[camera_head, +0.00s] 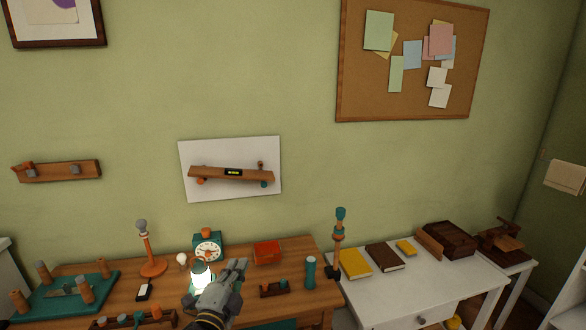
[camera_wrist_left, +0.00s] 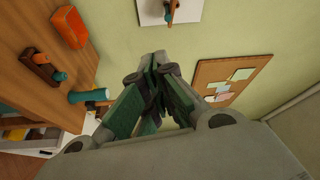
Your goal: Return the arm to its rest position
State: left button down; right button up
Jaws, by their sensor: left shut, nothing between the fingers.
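My left gripper (camera_head: 238,267) is above the wooden desk in the head view, in front of the glowing lamp. It also shows in the left wrist view (camera_wrist_left: 160,58), with its fingers together and nothing between them. In the head view its arm rises from the bottom edge and covers part of the desk. My right gripper is in neither view.
On the wooden desk (camera_head: 110,262) stand a glowing lamp (camera_head: 201,277), a teal clock (camera_head: 208,247), an orange box (camera_head: 267,252) and a teal cylinder (camera_head: 310,271). The white table (camera_head: 390,290) to the right holds a yellow book (camera_head: 355,263) and dark boxes.

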pick_arm(q)
jog(key=s+a+f+n+g+y, duration=0.3)
jog(key=a+f+n+g+y, duration=0.15)
jog(key=f+n, duration=0.3)
jog(key=s+a+f+n+g+h, duration=0.15)
jog(key=s+f+n+g, duration=0.3)
jog(key=s+f, duration=0.5)
jog(key=s+a+f+n+g, duration=0.25)
jog(key=s+f+g, duration=0.35)
jog(key=s, duration=0.6)
jog(key=s+f+g, duration=0.1)
jog(key=s+f, duration=0.2)
jog(key=f, duration=3)
jog(key=s+a+f, duration=0.2)
jog(key=s+f, duration=0.7)
jog(key=s, duration=0.2)
jog(key=s+a+f+g, duration=0.1)
jog(key=s+a+f, duration=0.2)
jog(key=s+f, duration=0.7)
jog(key=shift+s+a+f, duration=0.15)
jog(key=shift+s+f, duration=0.1)
jog(key=shift+s, duration=0.1)
